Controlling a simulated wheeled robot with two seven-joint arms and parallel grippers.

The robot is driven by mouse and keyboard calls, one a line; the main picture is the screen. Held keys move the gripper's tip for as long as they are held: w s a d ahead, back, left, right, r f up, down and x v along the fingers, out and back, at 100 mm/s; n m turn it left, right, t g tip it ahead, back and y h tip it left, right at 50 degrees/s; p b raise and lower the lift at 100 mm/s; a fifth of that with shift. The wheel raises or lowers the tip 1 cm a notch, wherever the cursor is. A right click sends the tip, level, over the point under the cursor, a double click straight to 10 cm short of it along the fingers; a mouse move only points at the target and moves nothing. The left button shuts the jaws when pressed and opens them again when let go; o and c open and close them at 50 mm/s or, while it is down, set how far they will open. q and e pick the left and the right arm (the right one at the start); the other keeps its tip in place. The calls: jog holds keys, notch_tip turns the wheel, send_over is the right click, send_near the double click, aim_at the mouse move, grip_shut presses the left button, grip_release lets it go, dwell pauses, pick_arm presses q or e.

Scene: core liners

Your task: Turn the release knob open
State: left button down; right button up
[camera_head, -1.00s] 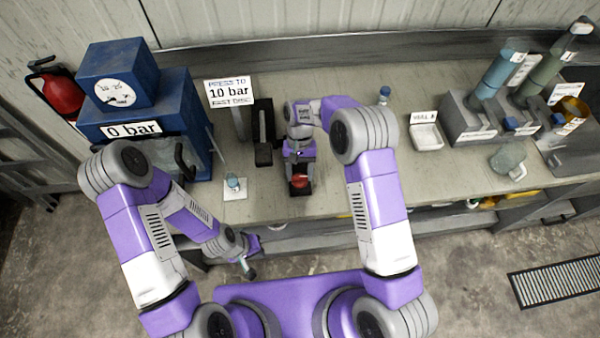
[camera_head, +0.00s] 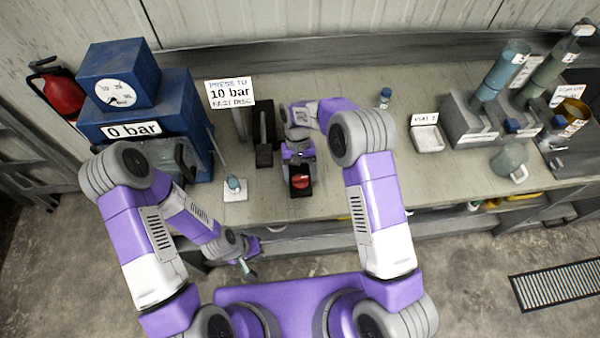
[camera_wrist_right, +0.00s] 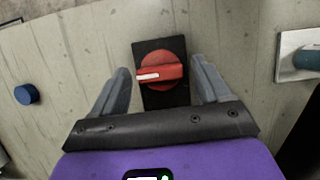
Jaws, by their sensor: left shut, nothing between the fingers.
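The red release knob (camera_head: 300,181) sits on a black base at the front of the bench. In the right wrist view the round knob (camera_wrist_right: 160,72) has a raised grip bar with a white mark at its left end, and the bar lies nearly level. My right gripper (camera_head: 298,158) is above the base, beside the knob in the head view. In the right wrist view its fingers (camera_wrist_right: 163,75) are apart, one on each side of the knob, with visible gaps. My left gripper (camera_head: 247,271) is shut and empty, low in front of the bench.
A blue press (camera_head: 195,100) with a "0 bar" label stands at left. A sign (camera_head: 229,93) reads "10 bar".

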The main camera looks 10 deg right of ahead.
jog(key=v, duration=0.7)
jog(key=shift+w+r, duration=0.15)
jog(key=shift+r, duration=0.1)
dwell(0.6)
